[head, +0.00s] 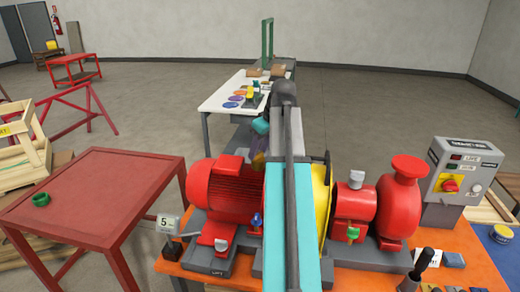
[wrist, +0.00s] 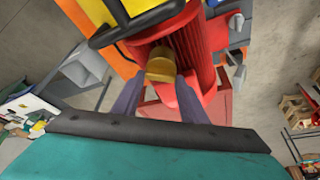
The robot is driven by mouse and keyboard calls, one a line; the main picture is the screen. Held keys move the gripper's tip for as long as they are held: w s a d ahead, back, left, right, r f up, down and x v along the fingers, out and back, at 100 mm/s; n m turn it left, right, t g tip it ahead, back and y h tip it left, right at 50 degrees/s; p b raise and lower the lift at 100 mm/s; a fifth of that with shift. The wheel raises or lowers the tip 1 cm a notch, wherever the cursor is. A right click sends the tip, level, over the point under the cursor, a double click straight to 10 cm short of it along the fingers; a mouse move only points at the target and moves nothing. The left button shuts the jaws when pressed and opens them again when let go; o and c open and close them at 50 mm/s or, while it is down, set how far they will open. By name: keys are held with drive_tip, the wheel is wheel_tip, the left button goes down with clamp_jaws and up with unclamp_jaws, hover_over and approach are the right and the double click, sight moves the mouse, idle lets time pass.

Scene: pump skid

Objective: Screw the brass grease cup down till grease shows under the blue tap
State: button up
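The brass grease cup (wrist: 160,65) shows in the wrist view above the red ribbed motor. My gripper (wrist: 161,78) has one finger on each side of it, with the tips close to its sides. I cannot tell whether they press on it. In the head view my gripper (head: 261,156) is partly hidden behind my arm, above the red motor (head: 228,190). The blue tap (head: 256,219) is low by the motor's right end, beside my arm. No grease can be made out under it.
A green tap (head: 352,233) sits on the red pump side, right of the yellow guard (head: 322,195). A grey switch box (head: 460,170) stands at the right. A red table (head: 95,195) with a green ring (head: 40,199) is at the left.

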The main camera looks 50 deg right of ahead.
drive_tip(key=shift+m, duration=0.3)
drive_tip(key=m+h, duration=0.1)
drive_tip(key=m, duration=0.2)
drive_tip(key=shift+a+m+h, duration=0.2)
drive_tip(key=shift+m+h, duration=0.2)
drive_tip(key=shift+w+m+g+h, duration=0.1)
drive_tip(key=shift+m+g+h, duration=0.2)
drive_tip(key=shift+m, duration=0.8)
drive_tip(key=shift+w+m+g+h, duration=0.15)
drive_tip(key=shift+m+h, duration=0.25)
drive_tip(key=shift+m, duration=0.7)
drive_tip(key=shift+s, duration=0.1)
drive_tip(key=o, duration=1)
drive_tip(key=shift+o, duration=0.2)
drive_tip(key=shift+s+a+r, duration=0.1)
drive_tip(key=shift+r, duration=0.05)
